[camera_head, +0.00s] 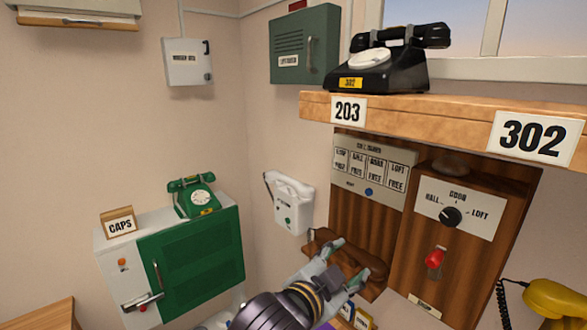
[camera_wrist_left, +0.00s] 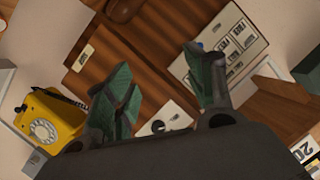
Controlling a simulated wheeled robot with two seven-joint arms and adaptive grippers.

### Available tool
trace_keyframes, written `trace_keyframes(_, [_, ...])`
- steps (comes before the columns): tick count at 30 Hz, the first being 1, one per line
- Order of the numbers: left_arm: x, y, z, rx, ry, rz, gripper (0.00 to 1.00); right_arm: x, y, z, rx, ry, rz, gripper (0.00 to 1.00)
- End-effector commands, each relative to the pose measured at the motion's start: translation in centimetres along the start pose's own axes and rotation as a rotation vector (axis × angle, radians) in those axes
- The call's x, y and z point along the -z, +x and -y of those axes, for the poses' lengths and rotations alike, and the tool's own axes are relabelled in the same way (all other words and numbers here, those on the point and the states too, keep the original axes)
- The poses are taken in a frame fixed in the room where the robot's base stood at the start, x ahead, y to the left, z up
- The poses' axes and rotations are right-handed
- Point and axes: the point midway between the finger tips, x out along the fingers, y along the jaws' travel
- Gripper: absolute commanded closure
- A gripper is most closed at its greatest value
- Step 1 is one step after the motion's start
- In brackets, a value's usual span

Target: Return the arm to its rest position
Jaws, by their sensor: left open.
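My left gripper (camera_head: 350,262) is open, its two greenish fingers spread, with nothing seen between them. In the head view it is in front of a small brown wooden ledge (camera_head: 318,240) below the call board panel (camera_head: 372,170); whether it touches the ledge I cannot tell. My left arm comes up from the bottom edge. In the left wrist view the open fingers (camera_wrist_left: 160,68) are in front of the wooden boards (camera_wrist_left: 140,40). My right gripper is in neither view.
A black phone (camera_head: 378,68) stands on the wooden shelf (camera_head: 420,115) above. A yellow phone (camera_head: 556,302) is at lower right. A green phone (camera_head: 193,198) sits on the green cabinet (camera_head: 200,255).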

Motion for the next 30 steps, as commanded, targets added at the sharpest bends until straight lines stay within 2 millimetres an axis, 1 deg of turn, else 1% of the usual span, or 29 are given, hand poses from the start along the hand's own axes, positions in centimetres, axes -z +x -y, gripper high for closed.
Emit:
trace_keyframes(1, [-1.5, 0.0, 0.1, -0.002, -0.034, 0.031, 0.46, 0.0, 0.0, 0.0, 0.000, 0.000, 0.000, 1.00])
trace_keyframes(8, [-8.2, -0.5, 0.7, -0.001, -0.177, 0.172, 0.46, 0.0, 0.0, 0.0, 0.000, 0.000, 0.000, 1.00])
trace_keyframes(14, [-14.0, -1.6, 0.6, 0.003, -0.294, 0.298, 0.46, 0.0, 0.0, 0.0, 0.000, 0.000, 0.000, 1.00])
trace_keyframes(18, [-18.2, -2.7, 0.3, 0.007, -0.373, 0.389, 0.46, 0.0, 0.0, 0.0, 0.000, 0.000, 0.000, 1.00])
trace_keyframes(23, [-22.9, -4.5, -0.4, 0.013, -0.459, 0.496, 0.46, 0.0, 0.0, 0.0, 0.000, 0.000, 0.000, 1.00])
trace_keyframes(30, [-29.5, -8.0, -2.0, 0.027, -0.579, 0.660, 0.46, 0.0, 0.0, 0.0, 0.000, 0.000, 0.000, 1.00])
